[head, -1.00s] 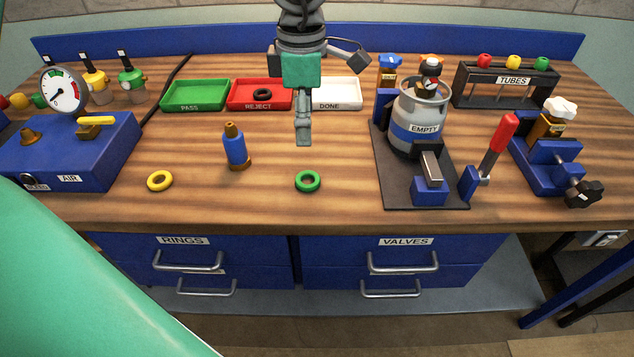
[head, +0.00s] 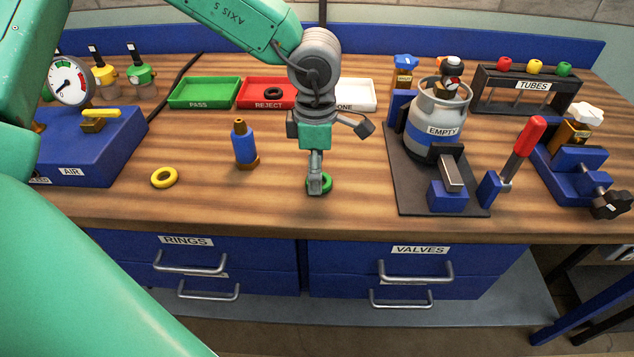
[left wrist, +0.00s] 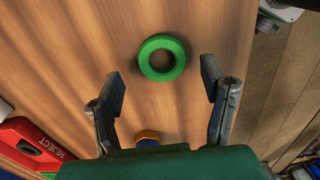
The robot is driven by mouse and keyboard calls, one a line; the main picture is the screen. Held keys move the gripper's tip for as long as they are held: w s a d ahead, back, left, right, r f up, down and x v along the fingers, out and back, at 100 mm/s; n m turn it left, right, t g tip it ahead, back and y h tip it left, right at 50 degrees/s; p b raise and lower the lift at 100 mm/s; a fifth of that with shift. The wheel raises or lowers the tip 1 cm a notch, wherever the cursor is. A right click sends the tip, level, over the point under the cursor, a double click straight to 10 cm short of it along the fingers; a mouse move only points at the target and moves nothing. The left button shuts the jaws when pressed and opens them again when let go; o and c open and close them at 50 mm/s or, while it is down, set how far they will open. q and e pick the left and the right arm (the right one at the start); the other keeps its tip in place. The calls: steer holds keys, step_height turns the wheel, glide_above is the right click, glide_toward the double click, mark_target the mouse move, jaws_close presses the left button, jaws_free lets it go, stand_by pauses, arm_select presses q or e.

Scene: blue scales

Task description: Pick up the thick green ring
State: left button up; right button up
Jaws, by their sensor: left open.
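The thick green ring (head: 327,182) lies flat on the wooden bench, partly hidden behind my left gripper in the head view. It shows whole in the left wrist view (left wrist: 162,57), ahead of the fingertips and roughly centred between them. My left gripper (head: 316,190) points down at the ring in the head view. In the left wrist view its two fingers (left wrist: 163,82) stand apart and nothing is between them. I cannot tell the exact height of the fingertips above the bench. My right gripper is not in view.
A yellow ring (head: 164,177) and a blue bottle (head: 244,146) stand left of the gripper. The green PASS tray (head: 204,105), red REJECT tray (head: 266,106) and white DONE tray (head: 358,104) are behind. A grey EMPTY cylinder (head: 432,132) on a dark base is to the right.

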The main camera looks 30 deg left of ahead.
arm_select(q)
step_height(320, 180, down, 2)
steer(key=shift+f, duration=0.15)
steer(key=shift+d+r, duration=0.2)
steer(key=shift+d, duration=0.4)
steer(key=c, duration=0.8)
steer(key=shift+a, duration=0.1)
